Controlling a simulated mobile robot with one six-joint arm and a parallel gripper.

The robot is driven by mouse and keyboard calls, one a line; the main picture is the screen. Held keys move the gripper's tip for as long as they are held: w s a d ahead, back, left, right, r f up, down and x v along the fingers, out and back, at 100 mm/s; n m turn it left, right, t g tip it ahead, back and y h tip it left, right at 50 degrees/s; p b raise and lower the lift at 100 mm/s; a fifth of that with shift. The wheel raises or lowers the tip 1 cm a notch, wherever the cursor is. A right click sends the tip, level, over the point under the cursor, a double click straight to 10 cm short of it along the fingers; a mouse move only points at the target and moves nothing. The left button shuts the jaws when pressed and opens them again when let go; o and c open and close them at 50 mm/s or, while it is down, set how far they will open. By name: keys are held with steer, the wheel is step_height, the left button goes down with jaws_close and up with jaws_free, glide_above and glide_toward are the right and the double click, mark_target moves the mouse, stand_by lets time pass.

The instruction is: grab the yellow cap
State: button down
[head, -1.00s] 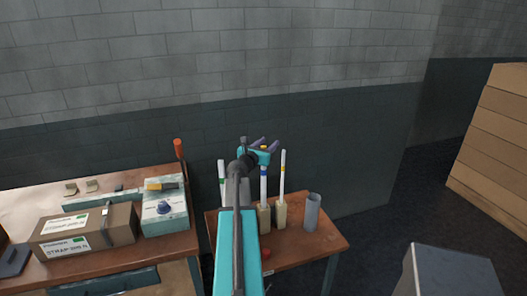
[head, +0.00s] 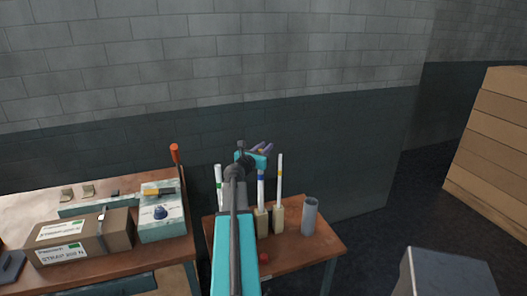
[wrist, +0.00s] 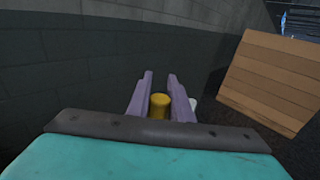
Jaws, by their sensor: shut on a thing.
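The yellow cap (wrist: 159,106) sits between the two purple fingers of my gripper (wrist: 160,78) in the wrist view. My gripper is shut on it. In the head view my gripper (head: 264,148) is above the white tube with a blue band (head: 261,190). The cap is mostly hidden there by the fingers and wrist. I cannot tell whether it is clear of the tube's top.
A white tube with a yellow band (head: 280,175) stands close on the right, and one with a green band (head: 219,183) on the left. A grey cylinder (head: 310,216) and a small red thing (head: 264,258) are on the small table (head: 300,246). A wall (head: 340,150) is behind.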

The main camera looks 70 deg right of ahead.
step_height(320, 180, up, 28)
steer(key=b, duration=0.2)
steer(key=shift+f, duration=0.15)
stand_by(0.6)
steer(key=shift+s, duration=0.1)
stand_by(0.5)
